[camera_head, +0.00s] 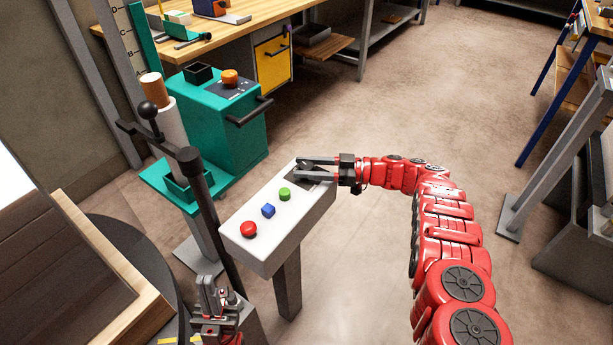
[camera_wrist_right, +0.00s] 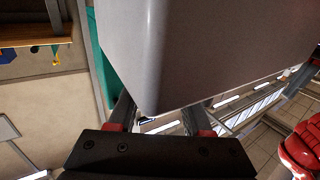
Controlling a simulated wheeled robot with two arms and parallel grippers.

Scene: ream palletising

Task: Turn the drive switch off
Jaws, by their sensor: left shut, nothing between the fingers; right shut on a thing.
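The white control box (camera_head: 262,243) stands on a post in the head view, with a red button (camera_head: 249,229), a blue button (camera_head: 268,210) and a green button (camera_head: 285,194) on top. My right gripper (camera_head: 302,168) reaches in from the right over the box's far end and is shut on a dark piece there, apparently the drive switch; the fingers mostly hide it, and its position cannot be read. In the right wrist view the box (camera_wrist_right: 200,45) fills the top between the fingers. My left gripper (camera_head: 213,298) is shut and empty below the near end of the box.
A teal machine (camera_head: 215,120) with an orange knob (camera_head: 230,76) stands behind the box. A dark post (camera_head: 212,215) rises close to its left side. A wooden-edged frame (camera_head: 150,309) is at lower left. The floor right of my right arm is open.

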